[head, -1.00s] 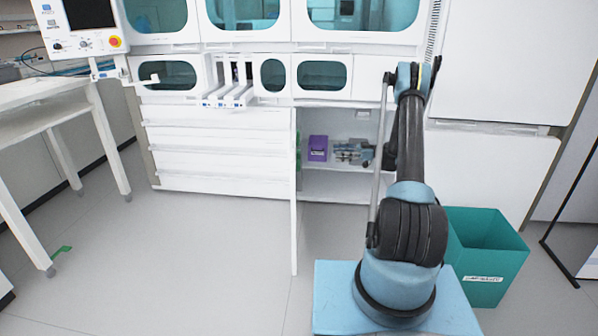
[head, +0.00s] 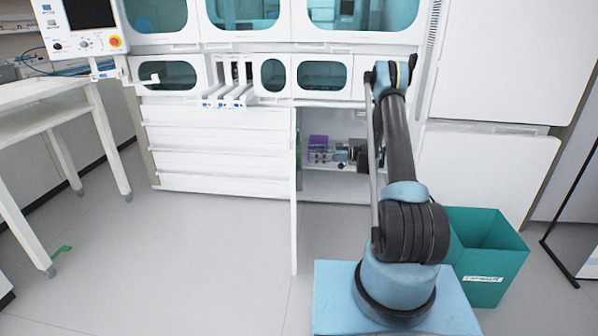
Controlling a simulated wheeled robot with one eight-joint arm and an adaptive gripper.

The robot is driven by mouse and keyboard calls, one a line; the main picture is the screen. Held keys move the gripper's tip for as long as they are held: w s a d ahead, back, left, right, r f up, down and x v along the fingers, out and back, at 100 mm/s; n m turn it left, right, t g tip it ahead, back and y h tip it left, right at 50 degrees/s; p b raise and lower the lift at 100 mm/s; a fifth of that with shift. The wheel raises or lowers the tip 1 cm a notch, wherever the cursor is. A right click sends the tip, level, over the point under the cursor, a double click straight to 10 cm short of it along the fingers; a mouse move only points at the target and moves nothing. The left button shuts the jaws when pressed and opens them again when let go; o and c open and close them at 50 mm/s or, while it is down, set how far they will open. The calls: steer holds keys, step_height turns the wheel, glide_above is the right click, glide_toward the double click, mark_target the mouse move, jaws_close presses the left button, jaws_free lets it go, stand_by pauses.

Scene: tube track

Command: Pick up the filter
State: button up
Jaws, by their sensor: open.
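No object can be surely told as the filter. A small purple box (head: 317,142) stands on the shelf inside the open lower cabinet; I cannot tell if it is the filter. My gripper (head: 322,155) is inside the cabinet opening, level with the shelf, and overlaps the lower part of the purple box in this view. It is open and small in the picture. I cannot tell if it touches the box. A green item (head: 299,152) shows in part at the cabinet's left edge, beside the open door.
The open white cabinet door (head: 295,210) juts toward me, left of my arm. The cabinet shelf (head: 345,168) lies below the gripper. A teal bin (head: 485,255) stands at right and a white table (head: 50,95) at left.

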steer(key=shift+w+a+r, duration=0.1)
steer(key=shift+a+r, duration=0.05)
steer(key=shift+a, duration=1.2)
steer(key=shift+a+r, duration=0.15)
steer(key=shift+a, duration=1.15)
steer(key=c, duration=1.3)
